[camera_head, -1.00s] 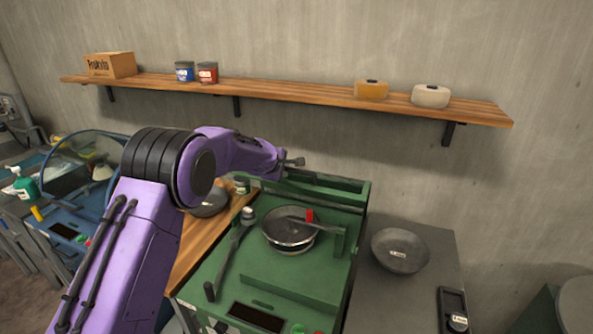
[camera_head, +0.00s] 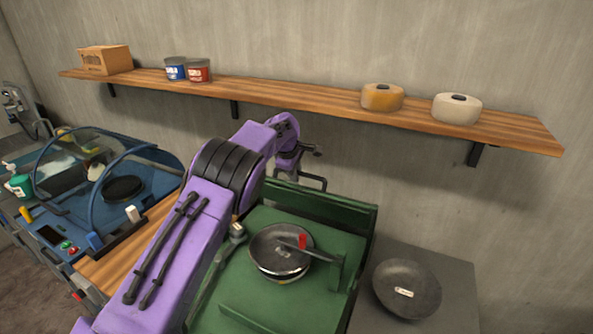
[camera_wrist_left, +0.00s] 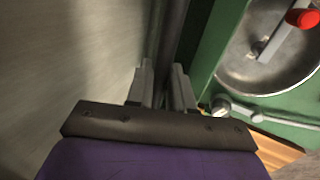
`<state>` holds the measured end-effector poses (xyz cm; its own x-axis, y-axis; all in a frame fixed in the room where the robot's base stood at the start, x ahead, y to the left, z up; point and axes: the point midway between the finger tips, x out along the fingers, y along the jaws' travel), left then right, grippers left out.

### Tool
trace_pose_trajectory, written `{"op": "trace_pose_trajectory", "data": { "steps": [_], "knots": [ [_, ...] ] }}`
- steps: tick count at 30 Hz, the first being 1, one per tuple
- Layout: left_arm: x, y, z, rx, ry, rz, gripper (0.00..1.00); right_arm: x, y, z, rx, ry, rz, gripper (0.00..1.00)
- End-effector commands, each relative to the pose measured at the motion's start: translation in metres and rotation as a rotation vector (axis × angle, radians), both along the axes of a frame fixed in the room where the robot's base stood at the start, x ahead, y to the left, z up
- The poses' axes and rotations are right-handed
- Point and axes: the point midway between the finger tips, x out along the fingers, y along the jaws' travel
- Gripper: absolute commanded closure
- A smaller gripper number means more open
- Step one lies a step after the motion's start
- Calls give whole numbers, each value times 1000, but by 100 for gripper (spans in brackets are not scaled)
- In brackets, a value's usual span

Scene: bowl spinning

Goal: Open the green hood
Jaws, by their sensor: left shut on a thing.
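The green machine (camera_head: 270,297) stands at centre with a metal bowl (camera_head: 282,253) uncovered on top. Its raised green hood part (camera_head: 335,207) shows along the back edge, partly behind my arm. My left gripper (camera_head: 313,151) is above that back edge, near a dark handle-like bar (camera_head: 314,181). In the left wrist view the jaws (camera_wrist_left: 162,88) are shut around a dark bar (camera_wrist_left: 172,35), beside a green edge (camera_wrist_left: 217,40). My purple arm hides the machine's left side. My right gripper is not in view.
A blue machine (camera_head: 145,183) with a clear curved cover stands at left. A grey bowl (camera_head: 406,289) sits on the grey counter at right. A wooden shelf (camera_head: 300,103) with a box, cans and two round containers crosses the wall above my gripper.

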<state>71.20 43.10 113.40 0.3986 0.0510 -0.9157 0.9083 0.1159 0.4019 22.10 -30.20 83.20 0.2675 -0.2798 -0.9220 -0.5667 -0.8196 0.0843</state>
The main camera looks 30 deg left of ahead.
Motion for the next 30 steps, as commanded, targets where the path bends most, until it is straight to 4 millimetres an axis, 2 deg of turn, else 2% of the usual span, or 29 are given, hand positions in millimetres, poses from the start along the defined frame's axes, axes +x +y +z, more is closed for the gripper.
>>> {"op": "trace_pose_trajectory", "data": {
  "steps": [1, 10, 11, 12, 21, 23, 30],
  "knots": [
    [-2, 0, -5, 0, 14, -1, 100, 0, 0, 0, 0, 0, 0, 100],
    [-2, -2, -7, 0, 18, -5, 100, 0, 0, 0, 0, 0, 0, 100],
    [-2, -2, -7, -1, 18, -6, 69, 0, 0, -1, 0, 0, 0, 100],
    [-2, -2, -7, -1, 18, -6, 61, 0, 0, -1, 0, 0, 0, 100],
    [-4, -2, -2, -3, 16, -4, 61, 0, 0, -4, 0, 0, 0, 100],
    [-7, -2, 7, -3, 13, -3, 61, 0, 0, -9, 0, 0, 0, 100],
    [-28, -4, 61, 1, 6, -4, 61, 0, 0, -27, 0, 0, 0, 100]
  ]
}}
